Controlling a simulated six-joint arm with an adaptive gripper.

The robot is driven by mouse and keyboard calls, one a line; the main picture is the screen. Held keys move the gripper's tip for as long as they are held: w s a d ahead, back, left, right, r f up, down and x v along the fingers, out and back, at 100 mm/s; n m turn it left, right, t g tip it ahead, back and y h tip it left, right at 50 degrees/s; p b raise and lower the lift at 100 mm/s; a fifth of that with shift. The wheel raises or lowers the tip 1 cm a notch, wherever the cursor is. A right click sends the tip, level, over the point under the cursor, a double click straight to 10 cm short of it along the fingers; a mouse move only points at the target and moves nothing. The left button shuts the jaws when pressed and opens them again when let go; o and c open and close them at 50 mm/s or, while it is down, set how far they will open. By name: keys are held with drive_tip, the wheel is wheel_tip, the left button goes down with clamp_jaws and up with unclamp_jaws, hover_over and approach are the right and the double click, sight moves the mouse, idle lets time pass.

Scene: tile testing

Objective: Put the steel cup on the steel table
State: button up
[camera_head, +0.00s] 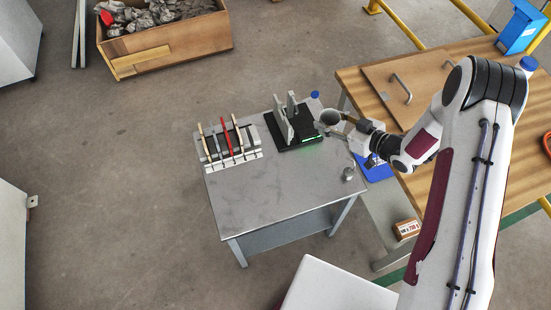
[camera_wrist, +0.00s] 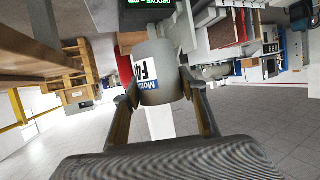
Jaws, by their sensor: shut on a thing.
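The steel cup (camera_head: 330,117) is a grey open-topped cylinder. My gripper (camera_head: 342,124) is shut on it, with a finger on each side. In the wrist view the cup (camera_wrist: 160,72) sits between the fingers (camera_wrist: 160,98) and carries a white and blue label. The steel table (camera_head: 265,195) is a grey metal table in the middle of the head view. The cup shows over the table's right back edge, beside a black device; I cannot tell its exact height.
The black device (camera_head: 305,142) with grey plates and a green display stands at the table's back. A tool rack (camera_head: 228,145) is at its left, a small metal cylinder (camera_head: 348,174) at its right edge. The table's front is clear. A wooden table (camera_head: 435,75) stands right.

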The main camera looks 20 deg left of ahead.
drive_tip(key=s+a+f+n+g, duration=0.1)
drive_tip(key=s+a+n+g, duration=0.3)
drive_tip(key=s+a, duration=0.7)
drive_tip(key=s+g, duration=0.1)
drive_tip(key=s, duration=0.3)
drive_tip(key=shift+a+y, duration=0.4)
drive_tip(key=shift+w+f, duration=0.1)
hover_over(274, 171)
drive_tip(key=shift+f, duration=2.9)
drive_tip(key=shift+f, duration=0.1)
drive_tip(key=shift+f, duration=1.95)
drive_tip(key=shift+f, duration=0.15)
drive_tip(key=o, duration=1.2)
drive_tip(key=shift+c, duration=0.2)
